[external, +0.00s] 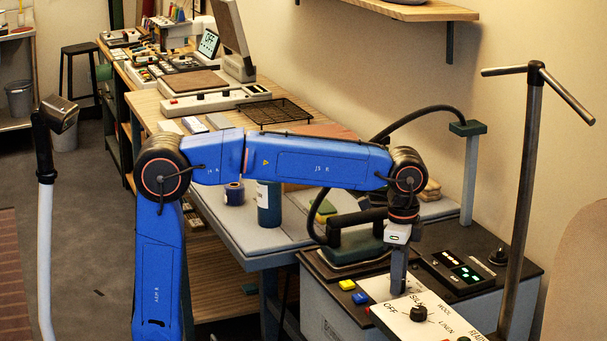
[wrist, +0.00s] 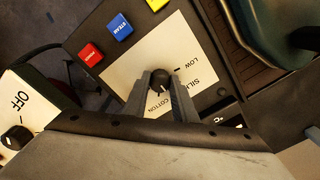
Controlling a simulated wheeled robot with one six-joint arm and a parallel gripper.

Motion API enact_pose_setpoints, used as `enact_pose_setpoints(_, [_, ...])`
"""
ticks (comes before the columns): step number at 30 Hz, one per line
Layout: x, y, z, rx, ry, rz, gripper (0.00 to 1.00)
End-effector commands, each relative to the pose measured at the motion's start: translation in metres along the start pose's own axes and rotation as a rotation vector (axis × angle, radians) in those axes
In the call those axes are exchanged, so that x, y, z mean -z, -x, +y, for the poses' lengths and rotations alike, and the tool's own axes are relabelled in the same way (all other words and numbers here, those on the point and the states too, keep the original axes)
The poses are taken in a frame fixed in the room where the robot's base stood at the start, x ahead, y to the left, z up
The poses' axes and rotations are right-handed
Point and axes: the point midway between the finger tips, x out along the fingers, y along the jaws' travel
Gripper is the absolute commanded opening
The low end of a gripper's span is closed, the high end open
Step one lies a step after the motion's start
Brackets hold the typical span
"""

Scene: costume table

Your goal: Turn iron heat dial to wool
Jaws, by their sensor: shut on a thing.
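My gripper (wrist: 161,92) is shut on a black round dial (wrist: 160,80), one grey finger on either side of it. The dial stands on a cream plate (wrist: 115,76) on the dark top of the pressing unit. LOW, SILK and COTTON can be read on this plate in the wrist view; no WOOL label shows there. A pale mark shows on the dial, but the setting is hard to tell. In the external view my gripper (external: 398,272) points straight down and hides the dial. A second black knob (external: 418,313) stands on a nearer panel lettered OFF, SILK, WOOL and LINEN.
Red (wrist: 90,54), blue (wrist: 120,26) and yellow (wrist: 156,3) buttons lie beside the plate. A dark green iron-like press (external: 355,246) and a lit display (external: 458,268) stand close behind. A tall metal post with a crossbar (external: 530,150) rises at the right.

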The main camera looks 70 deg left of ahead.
Motion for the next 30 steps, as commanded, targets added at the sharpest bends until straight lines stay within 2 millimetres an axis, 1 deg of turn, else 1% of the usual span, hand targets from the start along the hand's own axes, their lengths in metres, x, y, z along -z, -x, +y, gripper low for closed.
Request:
enact_pose_setpoints(11, [0.0, 0.001, 0.0, 0.001, -0.003, 0.002, 0.02])
enact_pose_setpoints(12, [0.0, 0.001, 0.0, 0.001, -0.003, 0.002, 0.34])
enact_pose_setpoints(13, [0.0, 0.001, 0.0, 0.001, -0.002, 0.002, 0.41])
enact_pose_setpoints(14, [0.0, 0.001, 0.0, 0.001, -0.002, 0.002, 0.43])
enact_pose_setpoints(23, [0.0, 0.001, 0.0, 0.001, -0.002, 0.001, 0.43])
enact_pose_setpoints(26, [0.001, 0.007, 0.0, 0.001, -0.002, 0.003, 0.43])
enact_pose_setpoints(29, [0.001, 0.019, 0.0, 0.001, -0.002, 0.003, 0.43])
enact_pose_setpoints(30, [0.001, 0.026, 0.0, 0.002, -0.002, 0.004, 0.43])
